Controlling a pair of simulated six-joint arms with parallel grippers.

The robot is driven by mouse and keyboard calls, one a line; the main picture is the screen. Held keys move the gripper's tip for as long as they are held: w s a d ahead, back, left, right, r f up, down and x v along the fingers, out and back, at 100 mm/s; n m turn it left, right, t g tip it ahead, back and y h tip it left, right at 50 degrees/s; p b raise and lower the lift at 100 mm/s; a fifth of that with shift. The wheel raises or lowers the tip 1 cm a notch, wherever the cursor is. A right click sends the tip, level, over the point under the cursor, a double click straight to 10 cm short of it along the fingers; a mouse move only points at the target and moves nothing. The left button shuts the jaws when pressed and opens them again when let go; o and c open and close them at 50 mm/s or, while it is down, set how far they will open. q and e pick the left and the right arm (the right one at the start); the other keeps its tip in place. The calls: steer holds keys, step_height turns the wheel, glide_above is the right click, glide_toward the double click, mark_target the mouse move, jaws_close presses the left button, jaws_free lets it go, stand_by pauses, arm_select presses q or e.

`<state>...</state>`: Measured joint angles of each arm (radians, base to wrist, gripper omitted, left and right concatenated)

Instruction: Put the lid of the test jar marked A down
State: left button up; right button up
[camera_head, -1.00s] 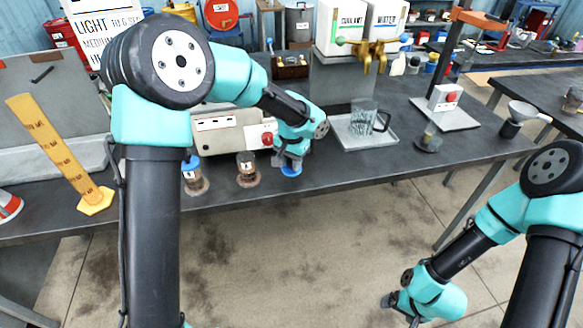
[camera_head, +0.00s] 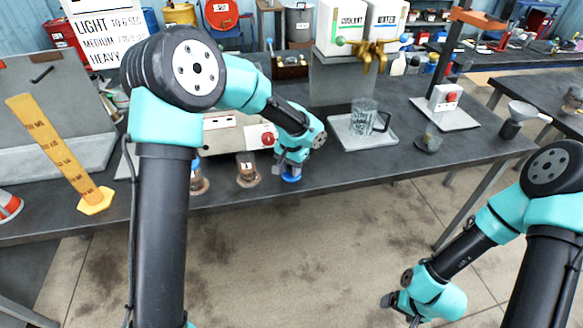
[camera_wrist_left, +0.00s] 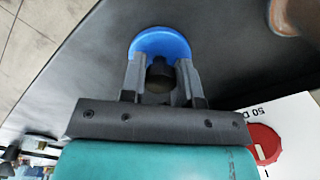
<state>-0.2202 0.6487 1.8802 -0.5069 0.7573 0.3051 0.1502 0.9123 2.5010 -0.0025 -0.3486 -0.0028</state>
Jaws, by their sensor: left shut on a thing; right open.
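My left gripper (camera_head: 290,166) is shut on a blue round lid (camera_head: 291,178) at the front of the bench, to the right of the jars. In the left wrist view the blue lid (camera_wrist_left: 160,42) is beyond the fingertips, with a dark knob-like part (camera_wrist_left: 160,80) between the fingers. I cannot tell whether the lid touches the bench. A small jar (camera_head: 247,168) with a white label and no blue lid stands to the left; its letter is too small to read. Another jar (camera_head: 198,182) is partly hidden behind my left arm. My right gripper (camera_head: 398,305) is open, low at the right, off the bench.
A white machine with a red knob (camera_head: 268,139) stands close behind my left gripper. A glass jug (camera_head: 363,118) stands on a tray (camera_head: 345,138) to the right. Bare bench lies right of the lid.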

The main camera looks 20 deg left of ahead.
arm_select(q)
steer(key=shift+f, duration=0.1)
steer(key=o, duration=0.9)
step_height(320, 180, up, 12)
stand_by(0.6)
